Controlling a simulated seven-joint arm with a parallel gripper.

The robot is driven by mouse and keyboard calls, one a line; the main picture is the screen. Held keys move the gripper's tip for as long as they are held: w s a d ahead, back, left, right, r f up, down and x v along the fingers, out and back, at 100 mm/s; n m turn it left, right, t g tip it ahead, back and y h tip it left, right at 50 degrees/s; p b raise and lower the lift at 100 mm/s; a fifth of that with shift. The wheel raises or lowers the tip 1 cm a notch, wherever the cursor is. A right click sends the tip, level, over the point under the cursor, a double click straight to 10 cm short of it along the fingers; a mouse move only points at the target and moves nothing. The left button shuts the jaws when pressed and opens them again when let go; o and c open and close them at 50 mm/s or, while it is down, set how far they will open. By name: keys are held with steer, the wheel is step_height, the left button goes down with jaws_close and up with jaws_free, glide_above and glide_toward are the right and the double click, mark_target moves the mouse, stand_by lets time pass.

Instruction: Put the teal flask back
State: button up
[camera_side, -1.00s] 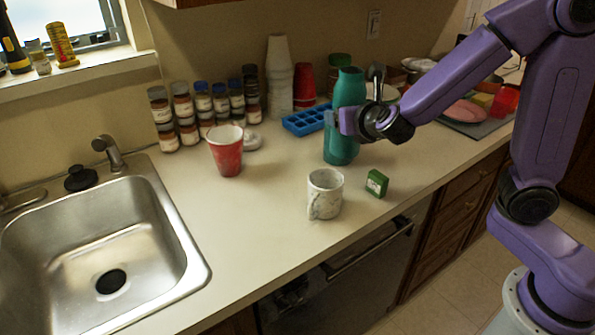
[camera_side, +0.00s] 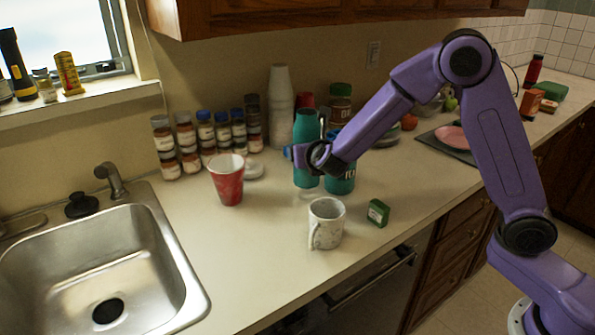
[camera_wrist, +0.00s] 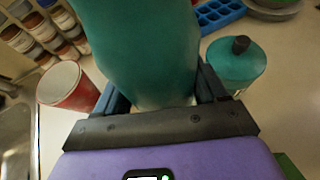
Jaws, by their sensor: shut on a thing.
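The teal flask (camera_side: 306,128) is upright in my gripper (camera_side: 299,155), left of a teal canister (camera_side: 341,180). In the wrist view the flask (camera_wrist: 150,45) stands between the two fingers of my gripper (camera_wrist: 162,88), which are shut on it from both sides. In the side view its base is close above the counter; I cannot tell whether it touches. The canister, with a dark knob on its lid, also shows in the wrist view (camera_wrist: 236,68), just right of the right finger.
A red cup (camera_side: 227,182) stands to the left, a marbled mug (camera_side: 326,224) in front, and a small green box (camera_side: 378,212) at front right. Spice jars (camera_side: 206,135) and stacked white cups (camera_side: 280,110) line the wall. The sink (camera_side: 135,255) is at far left.

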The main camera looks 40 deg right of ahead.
mark_target(297, 171)
steer(key=w+f, duration=0.3)
steer(key=shift+a+f, duration=0.2)
steer(key=shift+f, duration=0.1)
steer(key=shift+w+f, duration=0.2)
steer(key=shift+f, duration=1.5)
steer(key=shift+f, duration=0.2)
steer(key=o, duration=1.2)
steer(key=shift+c, duration=0.2)
steer(key=shift+r, duration=0.1)
steer(key=shift+s+a+r, duration=0.15)
steer(key=shift+s, duration=0.05)
steer(key=v, duration=1.1)
steer(key=shift+s, duration=0.25)
steer(key=shift+r, duration=0.1)
